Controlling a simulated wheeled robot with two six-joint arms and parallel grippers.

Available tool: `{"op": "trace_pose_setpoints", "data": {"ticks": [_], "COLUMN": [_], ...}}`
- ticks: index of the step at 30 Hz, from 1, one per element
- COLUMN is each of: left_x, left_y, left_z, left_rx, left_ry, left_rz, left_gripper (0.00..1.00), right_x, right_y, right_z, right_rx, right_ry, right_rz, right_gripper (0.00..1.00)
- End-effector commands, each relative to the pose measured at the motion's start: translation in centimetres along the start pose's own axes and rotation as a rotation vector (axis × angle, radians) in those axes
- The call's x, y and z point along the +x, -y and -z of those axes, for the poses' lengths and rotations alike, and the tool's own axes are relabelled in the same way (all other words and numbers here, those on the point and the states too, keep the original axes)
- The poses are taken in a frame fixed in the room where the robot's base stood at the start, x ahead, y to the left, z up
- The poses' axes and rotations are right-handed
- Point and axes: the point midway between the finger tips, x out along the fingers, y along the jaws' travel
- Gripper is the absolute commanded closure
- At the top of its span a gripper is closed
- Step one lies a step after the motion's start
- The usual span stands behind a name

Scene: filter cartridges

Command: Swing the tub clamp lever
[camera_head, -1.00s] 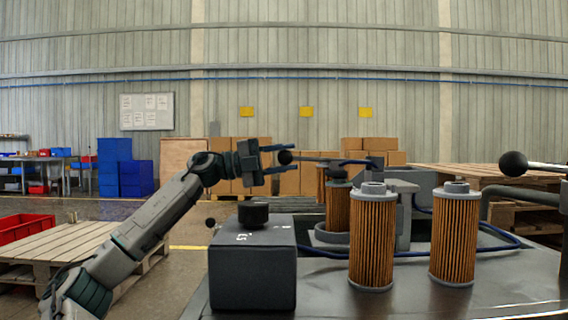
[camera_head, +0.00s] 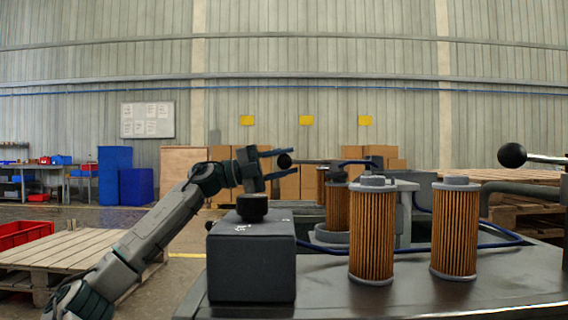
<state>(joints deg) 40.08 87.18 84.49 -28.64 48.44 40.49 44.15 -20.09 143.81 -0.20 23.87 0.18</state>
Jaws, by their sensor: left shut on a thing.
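The tub clamp lever is a thin bar (camera_head: 318,162) with a black ball knob (camera_head: 284,160) at its left end. It runs level to a grey clamp block (camera_head: 374,163) behind the filter cartridges. My left gripper (camera_head: 279,163) has its blue-grey fingers above and below the knob and is shut on it. The tub (camera_head: 328,236) is mostly hidden, with a filter cartridge (camera_head: 337,207) standing at it. My right gripper is not in view.
Two orange pleated cartridges (camera_head: 372,232) (camera_head: 455,230) stand on the dark bench (camera_head: 400,300). A black box (camera_head: 250,265) with a round black knob stands at left. Another black-balled lever (camera_head: 512,155) juts in from the right. A blue hose (camera_head: 500,235) curves behind the cartridges.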

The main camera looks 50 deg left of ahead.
Motion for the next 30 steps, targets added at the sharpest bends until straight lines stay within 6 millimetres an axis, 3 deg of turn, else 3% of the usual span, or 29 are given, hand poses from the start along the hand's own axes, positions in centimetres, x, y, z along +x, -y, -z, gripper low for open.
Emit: {"op": "trace_pose_setpoints", "data": {"ticks": [4,5,8,20,30], "left_x": [0.2,0.2,0.2,-0.4,-5.1], "left_y": [-0.6,-0.6,-0.6,-0.5,-1.0], "left_z": [0.3,0.3,0.3,0.1,0.1], "left_rx": [-0.001,-0.001,-0.001,0.0,0.002], "left_ry": [-0.013,-0.013,-0.012,-0.006,-0.004], "left_rz": [-0.012,-0.012,-0.011,-0.007,-0.006], "left_gripper": [1.0,0.64,0.45,0.45,0.45], "right_x": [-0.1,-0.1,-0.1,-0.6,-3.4], "right_y": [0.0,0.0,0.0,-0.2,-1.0], "right_z": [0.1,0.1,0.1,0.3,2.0], "right_rx": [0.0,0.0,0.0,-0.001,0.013], "right_ry": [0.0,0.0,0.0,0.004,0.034], "right_rz": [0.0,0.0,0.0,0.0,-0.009], "right_gripper": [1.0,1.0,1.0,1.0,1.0]}}
